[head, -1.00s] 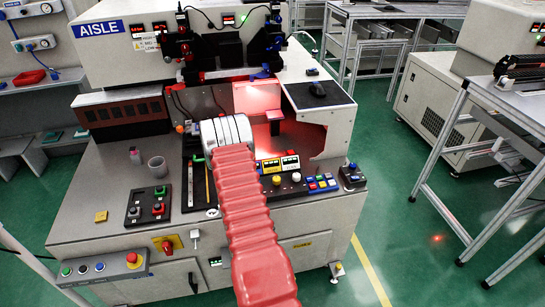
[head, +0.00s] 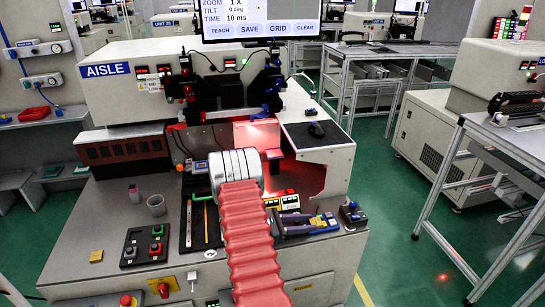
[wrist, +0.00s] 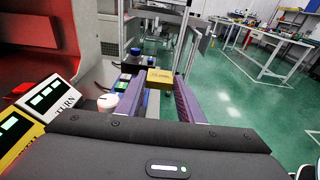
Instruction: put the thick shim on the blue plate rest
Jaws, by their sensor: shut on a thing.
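My gripper (head: 316,222) has purple fingers and is over the front right of the machine, by the button panel. It also shows in the wrist view (wrist: 155,98), its fingers reaching forward on both sides of a yellow block. The gripper is shut on this yellow block (wrist: 160,76), which looks like the thick shim and has dark lettering that I cannot read. In the head view the block is a small yellow patch (head: 317,221) at the fingertips. I cannot make out the blue plate rest for certain in either view.
A small yellow piece (head: 96,256) lies on the machine's left front. A grey cup (head: 156,205), a button box (head: 145,245) and a dark tray (head: 201,222) stand left of my arm. Two digital displays (head: 282,201) and a small dark control box (head: 352,213) are near my gripper.

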